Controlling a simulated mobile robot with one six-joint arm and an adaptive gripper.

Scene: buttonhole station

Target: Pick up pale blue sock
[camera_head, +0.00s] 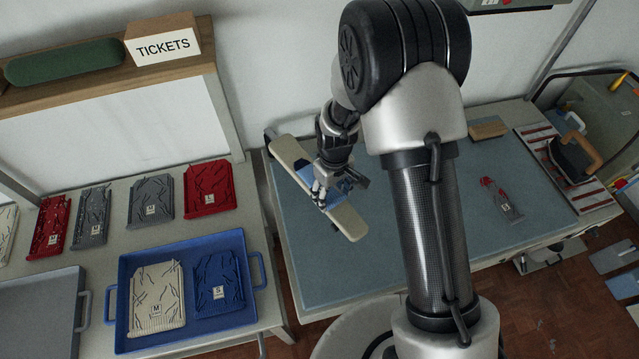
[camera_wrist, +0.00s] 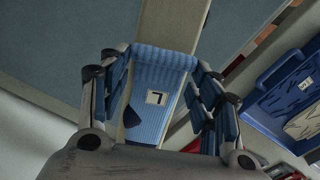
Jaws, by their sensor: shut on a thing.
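The pale blue sock (camera_wrist: 147,76) is ribbed, with a white label and a dark patch. In the wrist view it lies between the two fingers of my gripper (camera_wrist: 160,85), which is shut on it. In the head view my gripper (camera_head: 332,190) is low over a long cream board (camera_head: 345,222) on the blue-topped bench, and a bit of the sock (camera_head: 343,187) shows beside the fingers. My gripper hides most of the sock there. I cannot tell whether the sock still touches the board.
A blue tray (camera_head: 190,338) with a cream and a navy knitted piece stands on the left table. Red and grey pieces lie behind it. A clear bag (camera_head: 508,207) and an iron (camera_head: 573,160) are on the bench's right. The blue bench top (camera_head: 340,270) is clear in front.

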